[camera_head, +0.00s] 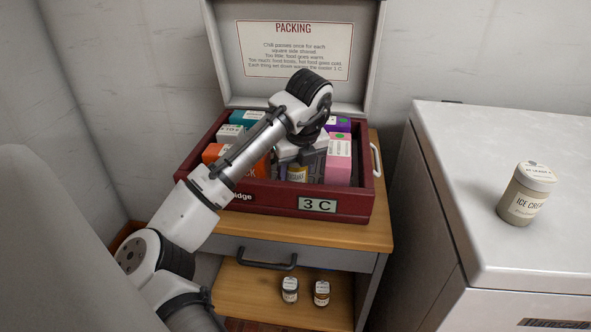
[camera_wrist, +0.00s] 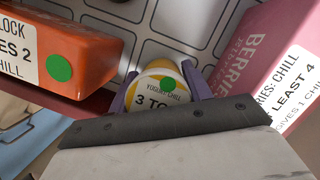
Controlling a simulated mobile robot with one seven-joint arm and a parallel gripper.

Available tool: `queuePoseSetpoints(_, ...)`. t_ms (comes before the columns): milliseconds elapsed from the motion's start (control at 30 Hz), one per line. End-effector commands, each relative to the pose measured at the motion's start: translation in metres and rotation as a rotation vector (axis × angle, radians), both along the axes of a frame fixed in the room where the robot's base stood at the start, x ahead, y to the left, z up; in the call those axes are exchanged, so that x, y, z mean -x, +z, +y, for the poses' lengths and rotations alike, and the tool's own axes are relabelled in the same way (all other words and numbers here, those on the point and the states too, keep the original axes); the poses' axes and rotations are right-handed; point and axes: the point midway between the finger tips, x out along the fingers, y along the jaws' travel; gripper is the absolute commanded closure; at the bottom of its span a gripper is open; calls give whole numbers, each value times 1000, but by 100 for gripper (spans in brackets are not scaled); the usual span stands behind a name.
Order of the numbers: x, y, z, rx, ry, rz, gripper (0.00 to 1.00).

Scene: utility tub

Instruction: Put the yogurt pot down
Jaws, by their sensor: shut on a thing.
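The yogurt pot (camera_wrist: 165,92) is a small white and yellow pot with a green dot and a "YOGURT: CHILL" label in the wrist view. My gripper (camera_wrist: 158,86) is shut on it, a purple finger on each side. In the head view the pot (camera_head: 298,174) shows below my gripper (camera_head: 299,163), inside the dark red case (camera_head: 268,199) marked "3 C". The case floor (camera_wrist: 150,38), with outlined squares, shows beyond the pot. I cannot tell whether the pot touches the floor.
An orange block (camera_wrist: 72,48) lies left of the pot and a pink berries box (camera_wrist: 262,62) right. Other packs fill the case's back. The open lid (camera_head: 297,85) carries a packing sign. An ice cream tub (camera_head: 526,193) stands on the white top; two jars (camera_head: 290,290) stand below.

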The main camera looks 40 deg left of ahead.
Motion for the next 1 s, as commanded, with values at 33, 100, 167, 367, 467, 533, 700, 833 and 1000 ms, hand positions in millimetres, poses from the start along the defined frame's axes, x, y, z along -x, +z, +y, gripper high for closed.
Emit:
queuePoseSetpoints(33,0,1,0,-1,0,-2,79)
queuePoseSetpoints(100,0,1,0,-1,0,-2,79)
queuePoseSetpoints(167,0,1,0,-1,0,-2,79)
queuePoseSetpoints(367,0,-2,0,-1,0,0,47)
queuePoseSetpoints(467,0,-2,0,-1,0,0,34)
queuePoseSetpoints(533,0,-2,0,-1,0,0,29)
queuePoseSetpoints(700,0,-2,0,-1,0,0,29)
queuePoseSetpoints(833,0,0,0,-2,0,-1,29)
queuePoseSetpoints(1000,1,23,-5,-2,-1,-2,29)
